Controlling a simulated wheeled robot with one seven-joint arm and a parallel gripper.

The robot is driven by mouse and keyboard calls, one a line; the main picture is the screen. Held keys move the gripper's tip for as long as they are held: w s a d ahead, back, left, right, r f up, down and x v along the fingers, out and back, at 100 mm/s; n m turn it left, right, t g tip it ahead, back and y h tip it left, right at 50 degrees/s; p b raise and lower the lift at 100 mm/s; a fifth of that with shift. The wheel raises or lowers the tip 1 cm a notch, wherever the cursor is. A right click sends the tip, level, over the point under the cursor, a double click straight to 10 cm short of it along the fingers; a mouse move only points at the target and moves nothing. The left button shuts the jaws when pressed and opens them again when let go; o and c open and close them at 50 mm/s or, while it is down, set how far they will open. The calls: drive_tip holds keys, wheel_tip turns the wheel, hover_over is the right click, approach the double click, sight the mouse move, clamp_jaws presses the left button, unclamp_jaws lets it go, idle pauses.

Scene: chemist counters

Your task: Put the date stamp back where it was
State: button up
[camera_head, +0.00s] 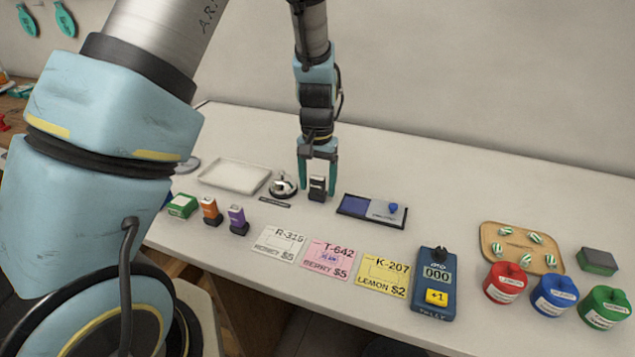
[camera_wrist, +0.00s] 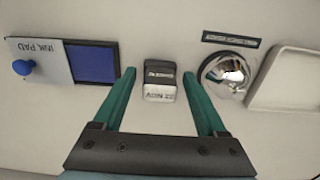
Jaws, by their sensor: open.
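The date stamp (camera_head: 318,188) is a small black block with a white label. It appears to stand upright on the counter between the bell and the ink pad. In the wrist view the date stamp (camera_wrist: 160,82) shows a date label facing the camera and sits between my fingertips. My gripper (camera_head: 317,190) is open, pointing down, with one teal finger on each side of the stamp.
The ink pad (camera_head: 372,210) lies close on the right, its blue pad partly bare. A silver bell (camera_head: 283,186) and white tray (camera_head: 234,176) are to the left. Orange (camera_head: 211,211) and purple (camera_head: 237,220) stamps, tickets (camera_head: 328,259) and a blue counter device (camera_head: 434,285) line the front.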

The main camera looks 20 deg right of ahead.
sight(317, 176)
wheel_tip(317, 176, up, 12)
drive_tip(key=b, duration=0.3)
drive_tip(key=shift+r, duration=0.15)
drive_tip(key=s+a+f+n, duration=0.1)
drive_tip(key=s+a+n, duration=0.1)
drive_tip(key=a, duration=1.3)
drive_tip(key=s+a+f+n+t, duration=0.1)
drive_tip(key=a+n, duration=0.4)
drive_tip(key=a, duration=1)
drive_tip(key=shift+s+f+t, duration=0.3)
drive_tip(key=shift+s+f, duration=0.15)
drive_tip(key=shift+f, duration=0.05)
